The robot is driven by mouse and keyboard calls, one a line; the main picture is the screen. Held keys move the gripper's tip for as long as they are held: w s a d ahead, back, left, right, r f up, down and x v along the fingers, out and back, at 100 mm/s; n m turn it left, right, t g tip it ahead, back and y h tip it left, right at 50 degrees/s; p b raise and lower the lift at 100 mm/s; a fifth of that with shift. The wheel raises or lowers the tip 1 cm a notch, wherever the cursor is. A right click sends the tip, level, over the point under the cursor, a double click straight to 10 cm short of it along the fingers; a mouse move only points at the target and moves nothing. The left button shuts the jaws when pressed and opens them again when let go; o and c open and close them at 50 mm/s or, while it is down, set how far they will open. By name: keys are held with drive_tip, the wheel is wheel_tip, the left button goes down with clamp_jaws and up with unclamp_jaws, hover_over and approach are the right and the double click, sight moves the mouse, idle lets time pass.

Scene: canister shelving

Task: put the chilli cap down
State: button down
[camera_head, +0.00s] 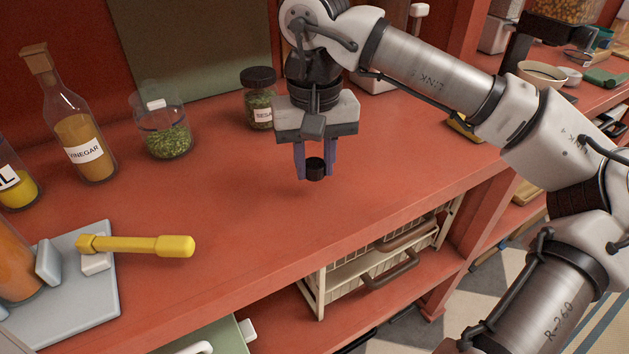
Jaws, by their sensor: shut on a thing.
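The chilli cap (316,172) is a small, dark, round cap. My gripper (315,170) points down over the red counter (230,220), with its two bluish fingers shut on the cap from both sides. The cap appears to be a little above the counter or close to it; the exact gap cannot be told. No chilli jar can be made out by its label.
A dark-lidded jar of green herbs (260,102) stands just behind and left of my gripper. A glass jar (167,135), a vinegar bottle (83,140) and a grey board (85,290) with a yellow-handled thing (140,245) are further left. The counter's middle is clear.

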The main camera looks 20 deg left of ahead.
sight(314, 178)
wheel_tip(314, 178, down, 4)
drive_tip(key=shift+f, duration=0.2)
drive_tip(key=shift+s+d+f+b, duration=0.1)
drive_tip(key=shift+s+f+b, duration=0.1)
drive_tip(key=shift+f+b, duration=0.45)
drive_tip(key=c, duration=1.1)
unclamp_jaws()
drive_tip(key=shift+f, duration=0.1)
drive_tip(key=shift+r+p, duration=0.35)
drive_tip(key=shift+r, duration=0.05)
wheel_tip(314, 178, up, 13)
drive_tip(key=shift+w+f+p, duration=0.1)
drive_tip(key=shift+w+p, duration=0.05)
drive_tip(key=shift+p, duration=0.2)
